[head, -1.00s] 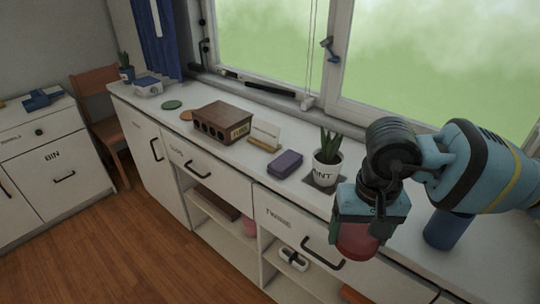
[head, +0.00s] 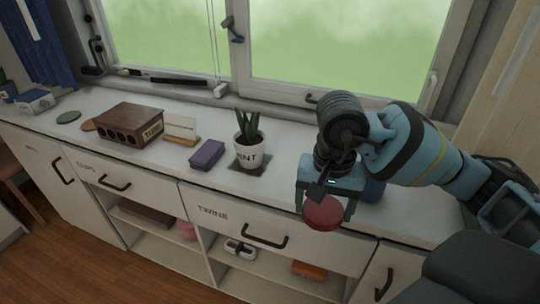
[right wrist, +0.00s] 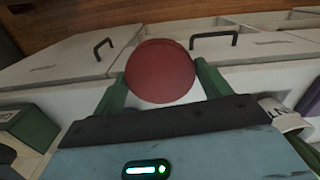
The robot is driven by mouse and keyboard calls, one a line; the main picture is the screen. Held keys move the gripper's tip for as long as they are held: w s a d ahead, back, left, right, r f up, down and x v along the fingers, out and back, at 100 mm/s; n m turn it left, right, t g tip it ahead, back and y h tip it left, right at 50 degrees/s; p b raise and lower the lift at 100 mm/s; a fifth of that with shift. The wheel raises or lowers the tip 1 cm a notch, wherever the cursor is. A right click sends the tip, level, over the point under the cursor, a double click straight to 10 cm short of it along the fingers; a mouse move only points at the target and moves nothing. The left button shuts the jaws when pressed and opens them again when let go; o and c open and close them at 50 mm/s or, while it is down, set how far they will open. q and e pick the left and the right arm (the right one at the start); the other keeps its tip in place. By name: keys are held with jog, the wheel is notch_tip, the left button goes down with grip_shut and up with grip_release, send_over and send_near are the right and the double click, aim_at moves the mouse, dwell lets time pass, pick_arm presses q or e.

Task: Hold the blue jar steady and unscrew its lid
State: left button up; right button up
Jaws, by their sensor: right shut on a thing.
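The blue jar (head: 373,189) stands on the white counter, mostly hidden behind my right gripper and forearm in the head view. I cannot see its top. My right gripper (head: 326,206) is shut on a red round lid (head: 324,214), held by its sides near the counter's front edge. The right wrist view shows the red lid (right wrist: 160,72) between the two green fingers of the right gripper (right wrist: 162,86). The lid is apart from the jar in the picture. My left gripper is not in view.
A white plant pot (head: 250,152) stands left of my right gripper. Further left are a purple box (head: 207,154), a small card stand (head: 181,130) and a brown box with holes (head: 127,125). The window (head: 340,50) lies behind the counter. Drawers and open shelves are below.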

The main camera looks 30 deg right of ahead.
jog(key=w+d, duration=0.3)
jog(key=w, duration=0.1)
jog(key=w+d+f, duration=0.1)
jog(key=w+d, duration=0.1)
jog(key=w, duration=0.1)
jog(key=w+d+p, duration=0.1)
jog(key=w+d, duration=0.2)
jog(key=w, duration=0.1)
jog(key=shift+w+d+f, duration=0.15)
jog(key=shift+w+d, duration=0.2)
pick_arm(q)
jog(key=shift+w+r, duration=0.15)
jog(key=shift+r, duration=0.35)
pick_arm(e)
jog(key=shift+w+d+f, duration=0.1)
jog(key=shift+w+d, duration=0.2)
jog(key=shift+w+d, duration=0.1)
jog(key=shift+w, duration=0.05)
notch_tip(320, 180, down, 4)
jog(key=shift+d+r, duration=0.1)
jog(key=shift+r, duration=0.15)
jog(key=shift+f, duration=0.2)
jog(key=o, duration=1.1)
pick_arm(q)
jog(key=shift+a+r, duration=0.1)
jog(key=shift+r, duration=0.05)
